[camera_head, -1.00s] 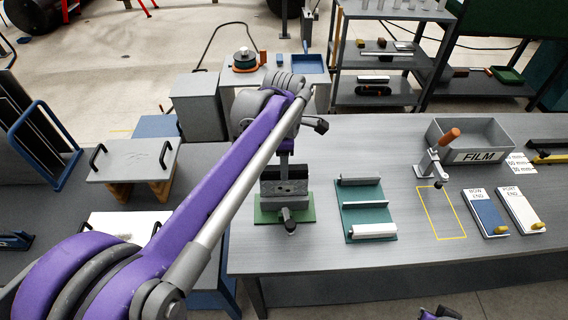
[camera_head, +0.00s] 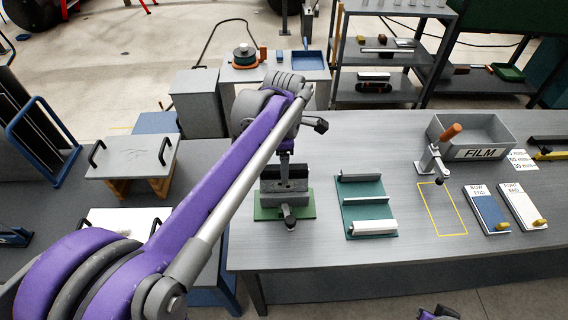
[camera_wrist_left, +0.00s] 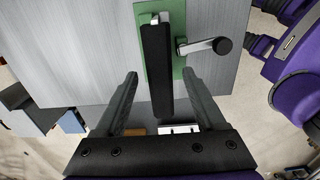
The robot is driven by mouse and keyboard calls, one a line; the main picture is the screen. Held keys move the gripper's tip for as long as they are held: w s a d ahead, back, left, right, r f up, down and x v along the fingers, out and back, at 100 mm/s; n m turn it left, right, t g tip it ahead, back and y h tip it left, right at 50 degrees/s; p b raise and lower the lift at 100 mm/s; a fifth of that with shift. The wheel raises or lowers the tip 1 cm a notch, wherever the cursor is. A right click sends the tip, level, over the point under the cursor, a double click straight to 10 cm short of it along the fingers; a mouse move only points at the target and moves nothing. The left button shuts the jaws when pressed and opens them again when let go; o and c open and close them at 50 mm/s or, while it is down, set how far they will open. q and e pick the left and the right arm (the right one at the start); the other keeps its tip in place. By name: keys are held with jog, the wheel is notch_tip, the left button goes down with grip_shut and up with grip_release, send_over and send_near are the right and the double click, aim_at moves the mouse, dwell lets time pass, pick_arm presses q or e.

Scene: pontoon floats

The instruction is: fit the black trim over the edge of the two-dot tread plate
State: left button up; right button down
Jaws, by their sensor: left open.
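A long black strip (camera_wrist_left: 157,70) shows in the left wrist view above a green base (camera_wrist_left: 179,30) with a crank handle. It looks like the trim, but I cannot tell whether the fixture clamps it. My left gripper (camera_wrist_left: 160,77) is open, with a finger on each side of the strip and gaps visible. In the head view the grey fixture (camera_head: 285,186) stands on its green base (camera_head: 262,213) under my left wrist. A grey plate with two black handles (camera_head: 132,157) rests on wooden blocks at the left; its dots are too small to read. My right gripper is out of view.
A green board with pale bars (camera_head: 368,188) lies right of the fixture. Farther right are a toggle clamp (camera_head: 432,162), a grey FILM bin (camera_head: 480,154), and blue (camera_head: 487,211) and white (camera_head: 520,207) panels. The yellow-outlined table patch (camera_head: 442,212) is clear. A white plate (camera_head: 130,217) lies front left.

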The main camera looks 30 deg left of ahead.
pick_arm(q)
jog(key=shift+r, duration=0.1)
notch_tip(320, 180, up, 11)
jog(key=shift+f+p, duration=0.2)
jog(key=shift+p, duration=0.15)
dwell(0.4)
jog(key=s+d+f+m+t, duration=0.2)
jog(key=s+f+m, duration=0.2)
jog(key=f+m, duration=0.2)
jog(key=s+d+f+m+t, duration=0.1)
jog(key=s+f+m, duration=0.4)
jog(key=m, duration=0.5)
jog(key=s+d+f+m+t, duration=0.2)
jog(key=s+d+f+m, duration=0.1)
jog(key=s+f+m, duration=0.2)
jog(key=shift+s+d+f+m+t, duration=0.15)
jog(key=shift+d+f+m, duration=0.05)
jog(key=shift+f+m, duration=0.6)
jog(key=shift+s+d+f+m+t, duration=0.1)
jog(key=shift+d+f+m+t, duration=0.1)
jog(key=shift+f+m, duration=0.55)
jog(key=shift+r, duration=0.2)
